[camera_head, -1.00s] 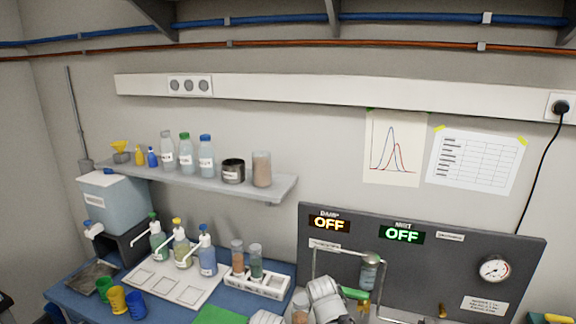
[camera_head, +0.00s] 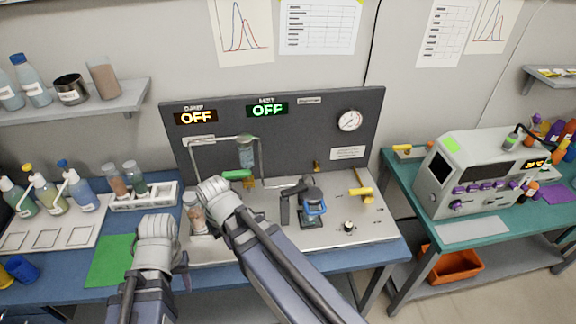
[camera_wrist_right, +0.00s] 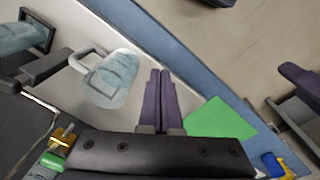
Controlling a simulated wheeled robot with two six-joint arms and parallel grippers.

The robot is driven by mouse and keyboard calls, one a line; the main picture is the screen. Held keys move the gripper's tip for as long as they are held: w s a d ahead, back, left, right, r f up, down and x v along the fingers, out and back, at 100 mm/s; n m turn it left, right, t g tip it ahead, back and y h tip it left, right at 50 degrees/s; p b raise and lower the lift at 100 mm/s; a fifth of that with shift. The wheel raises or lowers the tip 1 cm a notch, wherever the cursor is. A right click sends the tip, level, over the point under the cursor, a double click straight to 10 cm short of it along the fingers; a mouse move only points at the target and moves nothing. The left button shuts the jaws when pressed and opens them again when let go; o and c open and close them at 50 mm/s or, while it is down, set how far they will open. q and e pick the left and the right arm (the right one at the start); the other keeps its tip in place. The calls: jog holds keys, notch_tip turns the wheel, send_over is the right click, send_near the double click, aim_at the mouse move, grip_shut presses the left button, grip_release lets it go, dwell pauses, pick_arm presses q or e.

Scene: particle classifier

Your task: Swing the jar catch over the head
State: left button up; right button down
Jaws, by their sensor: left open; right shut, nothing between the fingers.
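In the head view, a jar (camera_head: 194,214) of brownish powder stands at the left of the metal deck. A clear vessel (camera_head: 246,153) hangs by the panel above a green handle (camera_head: 237,174). A dark fitting with a blue loop (camera_head: 316,209) stands right of centre. I cannot tell which part is the catch. My right gripper (camera_head: 214,190) is over the deck beside the jar; its purple fingers (camera_wrist_right: 160,98) are shut and empty. A pale blue-grey body (camera_wrist_right: 112,80) with a grey loop lies left of them, apart. My left gripper (camera_head: 155,228) is open, over the green mat's right side.
The dark panel (camera_head: 350,154) with two OFF displays and a gauge closes the back. A green mat (camera_head: 110,262), bottles and a tube rack (camera_head: 158,204) are at left. A yellow handle (camera_head: 361,192) stands at the deck's right. A separate teal bench (camera_head: 400,180) holds an instrument.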

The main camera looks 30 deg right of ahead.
jog(key=w+d+r+m+t+p, duration=0.1)
jog(key=w+d+r+p, duration=0.15)
jog(key=w+d, duration=0.35)
jog(key=w+d+r+m+t+p, duration=0.1)
jog(key=w+d+r, duration=0.25)
jog(key=d, duration=0.45)
pick_arm(q)
notch_tip(320, 180, up, 8)
jog(key=p, duration=0.3)
pick_arm(e)
notch_tip(320, 180, up, 3)
jog(key=m+t, duration=0.1)
jog(key=m, duration=0.1)
send_over(294, 192)
jog(key=w+d, duration=0.4)
jog(key=b+x, duration=1)
pick_arm(q)
notch_tip(294, 192, down, 10)
jog(key=shift+r+p, duration=0.25)
jog(key=shift+p, duration=0.1)
pick_arm(e)
jog(key=s, duration=0.2)
jog(key=s+a, duration=0.1)
jog(key=s, duration=0.1)
jog(key=shift+r, duration=0.1)
jog(key=shift+w, duration=0.1)
